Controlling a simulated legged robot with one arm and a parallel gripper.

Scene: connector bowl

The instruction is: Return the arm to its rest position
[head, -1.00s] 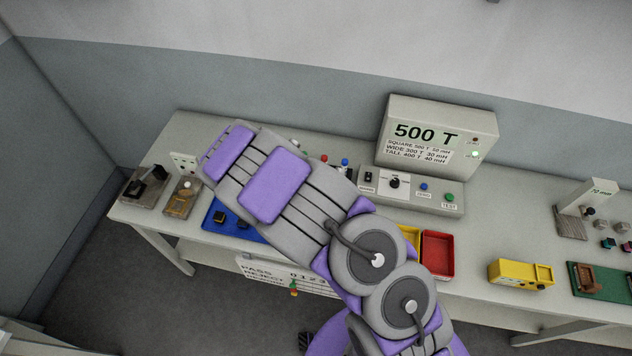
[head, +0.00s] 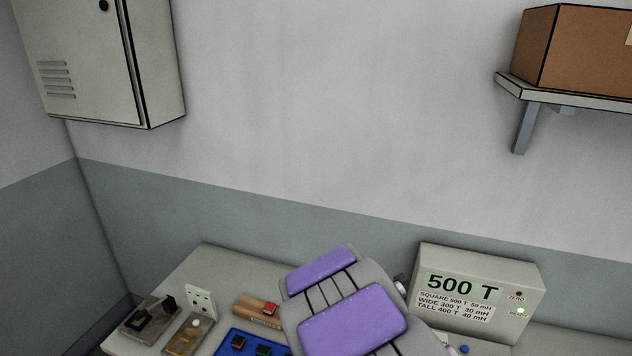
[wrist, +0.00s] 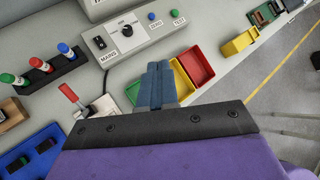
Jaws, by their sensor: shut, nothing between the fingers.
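My gripper (wrist: 158,84) shows in the wrist view as two blue-grey fingers pressed together, with nothing between them. It is over the bench, in front of the coloured bins, and partly hides them. My purple and grey arm reaches up from the bottom of the head view, in front of the bench. The gripper's fingers do not show in the head view.
The wrist view shows a red bin (wrist: 196,66), a yellow box (wrist: 240,42), a red-handled switch (wrist: 72,96) and capped markers (wrist: 40,66).

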